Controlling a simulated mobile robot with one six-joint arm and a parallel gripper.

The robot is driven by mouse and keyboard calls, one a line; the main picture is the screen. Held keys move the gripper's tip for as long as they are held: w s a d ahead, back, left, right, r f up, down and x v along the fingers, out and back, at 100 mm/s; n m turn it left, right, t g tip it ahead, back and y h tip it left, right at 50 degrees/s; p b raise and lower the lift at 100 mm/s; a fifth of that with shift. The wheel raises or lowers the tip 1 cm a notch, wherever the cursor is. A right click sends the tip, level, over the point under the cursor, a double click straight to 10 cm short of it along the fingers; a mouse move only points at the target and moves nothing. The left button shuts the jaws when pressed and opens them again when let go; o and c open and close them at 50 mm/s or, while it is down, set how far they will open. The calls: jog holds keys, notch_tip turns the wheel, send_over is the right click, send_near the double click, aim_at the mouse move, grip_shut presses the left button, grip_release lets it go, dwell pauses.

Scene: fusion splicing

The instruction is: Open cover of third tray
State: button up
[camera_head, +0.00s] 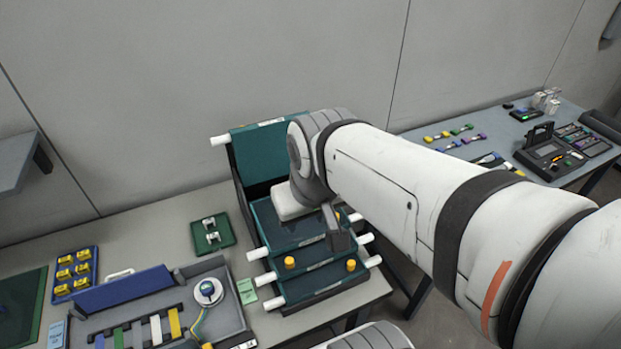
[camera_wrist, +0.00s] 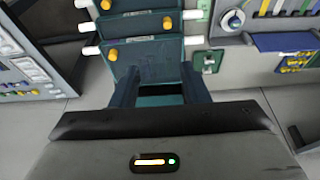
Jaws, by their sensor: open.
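A stepped stack of teal trays stands on the table, with white rod ends at its sides and yellow knobs. In the head view, the lowest front tray (camera_head: 322,281), a middle tray (camera_head: 312,257) and an upper tray (camera_head: 275,228) show. At the back, a teal cover panel (camera_head: 262,150) stands raised. My gripper (camera_head: 328,225) is over the upper tray; my arm hides part of it. In the wrist view, my gripper (camera_wrist: 158,70) is open, its two fingers apart over a teal tray surface (camera_wrist: 155,58). Which tray counts as third is unclear.
A green plate with white fittings (camera_head: 212,233) lies left of the stack. A grey work tray with a spool (camera_head: 208,290) and a blue tray of yellow parts (camera_head: 75,272) are farther left. A second table (camera_head: 480,148) with tools stands right, across a gap.

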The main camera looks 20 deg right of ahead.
jog(key=w+d+f+n+g, duration=0.1)
jog(key=w+d+f+g, duration=0.1)
jog(key=w+d+f, duration=0.35)
jog(key=n+g+b, duration=0.1)
jog(key=n, duration=0.1)
send_over(336, 215)
notch_tip(336, 215, down, 5)
jog(key=shift+a+r, duration=0.1)
jog(key=shift+a, duration=0.05)
jog(key=shift+f, duration=0.25)
notch_tip(336, 215, down, 8)
jog(key=shift+r+p, duration=0.25)
jog(key=shift+p, duration=0.15)
jog(key=shift+c, duration=0.3)
grip_shut()
